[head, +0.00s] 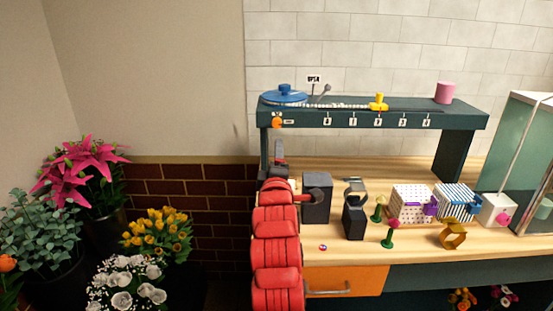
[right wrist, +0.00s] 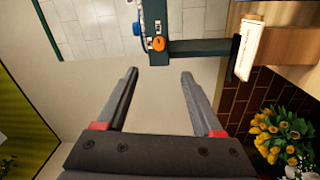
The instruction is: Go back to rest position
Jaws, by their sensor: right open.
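My right arm rises from the bottom middle of the head view as red segments, with its dark gripper (head: 279,152) at the upper end, at the left end of the bench (head: 410,245). In the right wrist view the right gripper (right wrist: 159,72) has its two fingers wide apart. Nothing is between them, only plain wall behind. The shelf's left end and orange knob (right wrist: 158,44) appear beyond the fingertips. My left gripper is not in view.
A dark shelf (head: 400,119) carries a blue disc (head: 285,93) and a pink cylinder (head: 445,91). Dark blocks (head: 316,205), green spools (head: 389,237), patterned boxes (head: 410,203) and a gold ring (head: 452,235) stand on the bench. Yellow flowers (head: 157,233) and other potted plants fill the lower left.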

